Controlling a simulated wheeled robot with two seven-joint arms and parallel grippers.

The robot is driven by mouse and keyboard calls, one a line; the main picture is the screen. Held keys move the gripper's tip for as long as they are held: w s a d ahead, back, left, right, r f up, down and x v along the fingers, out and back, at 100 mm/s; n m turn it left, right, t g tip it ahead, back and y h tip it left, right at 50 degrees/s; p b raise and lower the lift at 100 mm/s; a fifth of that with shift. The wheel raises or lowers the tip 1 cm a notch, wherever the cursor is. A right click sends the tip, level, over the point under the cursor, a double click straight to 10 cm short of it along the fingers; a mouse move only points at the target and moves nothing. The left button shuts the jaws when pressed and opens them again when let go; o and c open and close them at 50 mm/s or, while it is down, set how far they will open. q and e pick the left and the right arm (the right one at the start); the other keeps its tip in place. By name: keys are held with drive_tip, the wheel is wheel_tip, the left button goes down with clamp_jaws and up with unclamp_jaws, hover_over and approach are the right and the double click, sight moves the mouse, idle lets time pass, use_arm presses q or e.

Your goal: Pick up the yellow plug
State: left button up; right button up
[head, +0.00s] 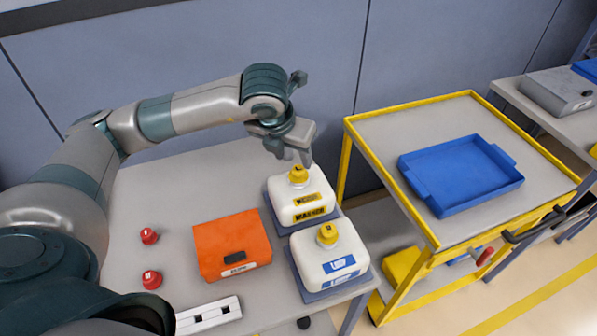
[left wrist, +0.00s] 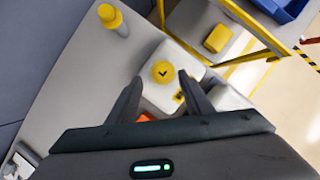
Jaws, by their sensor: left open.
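A yellow plug (head: 298,174) sits on top of the far white container, which has a yellow-and-black label (head: 310,209). A second yellow plug (head: 327,233) sits on the near white container (head: 328,257), which has a blue label. My left gripper (head: 291,156) is open, pointing down just above the far plug. In the left wrist view, a round yellow plug with a dark mark (left wrist: 162,72) shows between and slightly beyond the open fingers (left wrist: 160,82). I cannot tell whether the fingers touch it. My right gripper is not in view.
An orange box (head: 232,245) and two red knobs (head: 150,236) lie on the grey table. A yellow-framed cart (head: 385,140) with a blue tray (head: 460,174) stands at the right. The wrist view also shows a yellow cylindrical thing (left wrist: 111,19) at upper left.

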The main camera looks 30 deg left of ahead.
sight(298, 168)
use_arm(q)
drive_tip(key=shift+w+d+f+p, duration=0.1)
drive_tip(key=shift+w+f+p, duration=0.15)
drive_tip(key=shift+f+p, duration=0.55)
drive_tip(key=p+x, duration=0.1)
drive_tip(key=x, duration=0.1)
drive_tip(key=shift+f, duration=0.35)
drive_tip(key=shift+w+f+p, duration=0.2)
drive_tip(key=shift+f+p, duration=0.1)
drive_tip(key=shift+f, duration=0.1)
drive_tip(key=shift+c, duration=0.3)
drive_tip(key=c, duration=1.1)
